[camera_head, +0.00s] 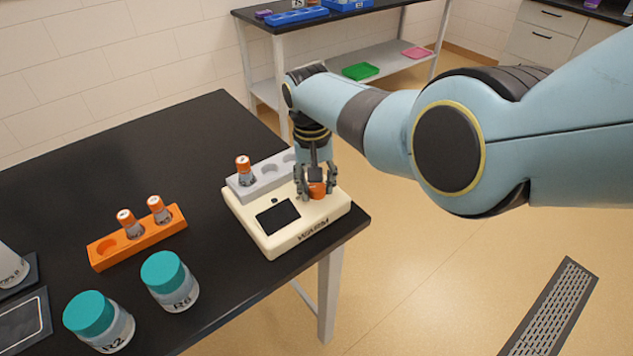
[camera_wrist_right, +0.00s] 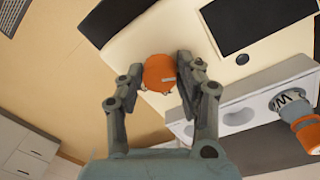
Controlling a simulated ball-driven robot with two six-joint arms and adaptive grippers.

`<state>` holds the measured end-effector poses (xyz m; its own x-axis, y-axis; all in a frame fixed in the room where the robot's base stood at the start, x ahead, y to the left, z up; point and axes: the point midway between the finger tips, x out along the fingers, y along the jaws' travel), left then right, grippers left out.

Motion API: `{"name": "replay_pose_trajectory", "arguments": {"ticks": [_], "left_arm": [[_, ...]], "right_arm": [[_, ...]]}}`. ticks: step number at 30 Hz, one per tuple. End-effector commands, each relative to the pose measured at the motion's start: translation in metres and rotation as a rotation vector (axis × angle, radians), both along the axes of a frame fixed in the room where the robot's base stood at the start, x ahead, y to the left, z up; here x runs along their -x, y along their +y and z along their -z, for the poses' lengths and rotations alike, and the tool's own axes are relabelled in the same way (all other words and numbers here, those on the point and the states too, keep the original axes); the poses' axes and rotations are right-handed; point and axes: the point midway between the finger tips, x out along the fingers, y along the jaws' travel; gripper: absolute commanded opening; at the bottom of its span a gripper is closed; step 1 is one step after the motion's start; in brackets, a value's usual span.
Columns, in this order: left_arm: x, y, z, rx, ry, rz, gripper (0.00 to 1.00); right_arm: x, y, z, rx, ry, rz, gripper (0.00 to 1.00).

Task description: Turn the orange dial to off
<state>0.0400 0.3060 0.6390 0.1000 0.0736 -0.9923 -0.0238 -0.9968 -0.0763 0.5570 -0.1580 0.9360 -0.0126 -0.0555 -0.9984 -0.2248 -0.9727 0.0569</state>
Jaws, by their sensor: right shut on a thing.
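The cream warmer (camera_head: 262,232) stands near the right corner of the black table, with a dark screen (camera_head: 278,217) on top and "WARM" on its front. Its orange dial (camera_head: 317,189) is on the top at the right. My right gripper (camera_head: 316,187) comes down from above and is shut on the dial. In the right wrist view the orange dial (camera_wrist_right: 158,73) sits between the two fingers of the gripper (camera_wrist_right: 156,78). Which setting the dial points to cannot be read. My left gripper is not in view.
A grey rack (camera_head: 240,188) behind the screen holds one orange-capped vial (camera_head: 244,168). An orange rack (camera_head: 165,232) with two vials stands to the left. Two teal-lidded jars, R2 (camera_head: 98,322) and R6 (camera_head: 170,280), stand at the front. The table's middle back is clear.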

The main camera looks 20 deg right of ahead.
Motion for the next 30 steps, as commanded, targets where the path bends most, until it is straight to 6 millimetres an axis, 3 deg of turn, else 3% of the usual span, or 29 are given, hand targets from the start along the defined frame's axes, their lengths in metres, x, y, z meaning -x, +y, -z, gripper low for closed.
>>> {"name": "replay_pose_trajectory", "arguments": {"ticks": [9, 10, 15, 25, 30], "left_arm": [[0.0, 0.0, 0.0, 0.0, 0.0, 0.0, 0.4], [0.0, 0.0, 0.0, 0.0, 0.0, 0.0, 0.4], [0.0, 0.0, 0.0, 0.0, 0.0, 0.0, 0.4], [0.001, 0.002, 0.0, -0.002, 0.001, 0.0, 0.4], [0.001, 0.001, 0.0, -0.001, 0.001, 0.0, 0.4]], "right_arm": [[0.0, 0.0, 0.0, 0.0, -0.001, -0.002, 0.03], [0.0, 0.0, 0.0, 0.0, -0.001, -0.002, 0.36], [0.0, 0.0, 0.0, 0.0, 0.0, -0.002, 0.58], [-0.001, 0.0, -0.003, 0.0, -0.001, -0.001, 0.58], [-0.001, 0.002, -0.02, 0.0, -0.003, 0.0, 0.58]]}}
